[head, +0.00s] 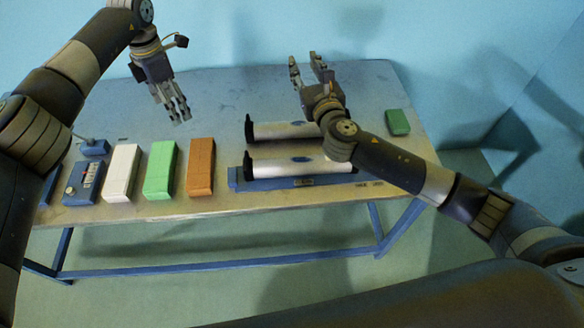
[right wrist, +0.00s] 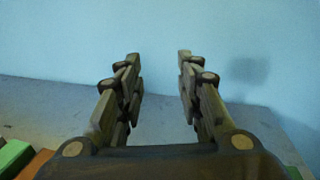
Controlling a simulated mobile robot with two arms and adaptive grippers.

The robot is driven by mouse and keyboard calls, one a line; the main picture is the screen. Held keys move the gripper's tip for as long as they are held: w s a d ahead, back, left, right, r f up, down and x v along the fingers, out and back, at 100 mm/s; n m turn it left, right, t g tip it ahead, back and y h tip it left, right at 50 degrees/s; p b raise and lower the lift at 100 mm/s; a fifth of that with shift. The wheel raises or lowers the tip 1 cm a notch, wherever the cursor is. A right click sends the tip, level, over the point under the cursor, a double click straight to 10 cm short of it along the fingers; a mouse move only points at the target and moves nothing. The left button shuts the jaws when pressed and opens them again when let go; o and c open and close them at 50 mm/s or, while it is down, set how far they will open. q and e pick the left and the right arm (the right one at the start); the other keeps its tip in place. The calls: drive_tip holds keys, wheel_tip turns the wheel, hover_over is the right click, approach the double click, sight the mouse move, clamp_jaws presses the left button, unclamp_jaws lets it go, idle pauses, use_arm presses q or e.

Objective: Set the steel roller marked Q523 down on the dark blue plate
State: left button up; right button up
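Two steel rollers with black end caps lie side by side on the table. The rear roller (head: 285,131) and the front roller (head: 285,168) each bear a small blue mark, too small to read, so I cannot tell which is Q523. A blue plate or base (head: 236,181) shows under and in front of the front roller. My left gripper (head: 180,117) is open and empty, left of the rollers.
A blue device (head: 82,183), a white block (head: 121,172), a green block (head: 160,169) and an orange block (head: 200,166) stand along the table's left front. A small green block (head: 397,122) lies at the right. The table (head: 225,92) is bare toward the back.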

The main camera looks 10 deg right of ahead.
use_arm(q)
drive_tip(key=shift+s+d+r, duration=0.2)
drive_tip(key=shift+d, duration=0.15)
use_arm(e)
drive_tip(key=s+d, duration=0.2)
drive_tip(key=s, duration=1)
drive_tip(key=shift+s, duration=0.2)
use_arm(q)
drive_tip(key=shift+a, duration=0.1)
drive_tip(key=shift+f, duration=0.1)
